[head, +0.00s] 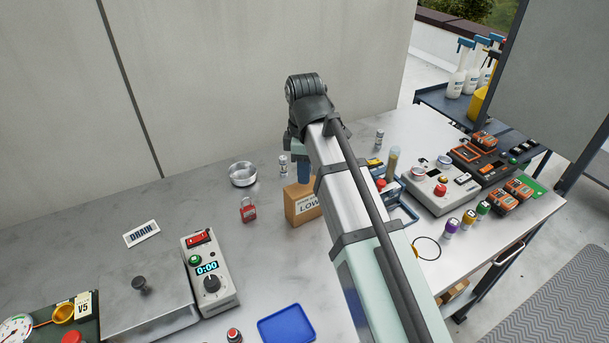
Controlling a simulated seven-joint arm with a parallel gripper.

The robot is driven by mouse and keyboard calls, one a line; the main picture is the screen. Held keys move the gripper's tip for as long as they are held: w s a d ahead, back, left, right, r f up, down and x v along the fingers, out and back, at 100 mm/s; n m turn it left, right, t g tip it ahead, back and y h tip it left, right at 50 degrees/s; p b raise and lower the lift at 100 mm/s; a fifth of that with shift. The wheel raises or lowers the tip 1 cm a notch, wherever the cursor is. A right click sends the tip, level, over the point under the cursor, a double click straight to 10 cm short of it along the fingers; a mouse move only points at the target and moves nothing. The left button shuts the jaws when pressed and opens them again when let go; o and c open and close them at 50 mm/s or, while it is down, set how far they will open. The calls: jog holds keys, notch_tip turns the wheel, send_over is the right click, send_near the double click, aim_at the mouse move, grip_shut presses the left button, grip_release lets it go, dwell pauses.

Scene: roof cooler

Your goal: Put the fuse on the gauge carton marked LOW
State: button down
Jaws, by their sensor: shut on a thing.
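The gauge carton (301,208) is a brown box with a white label reading LOW. It stands on the grey worktop near the middle of the head view, partly behind my arm. My gripper (301,160) is just above the carton, pointing down and partly hidden by my arm. It is shut on a dark blue upright piece (304,174), which looks like the fuse. The lower end of this piece is at the carton's top; I cannot tell whether it touches.
A small clear cylinder (283,166) and a round metal dish (243,174) stand left of the carton. A red padlock (248,210) lies in front of them. A timer box (209,275) and a blue tray (286,325) are nearer. Control boxes (432,190) crowd the right.

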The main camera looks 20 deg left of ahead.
jog(key=shift+f, duration=1.05)
jog(key=shift+f, duration=0.15)
jog(key=c, duration=0.9)
grip_release()
jog(key=shift+r, duration=3.95)
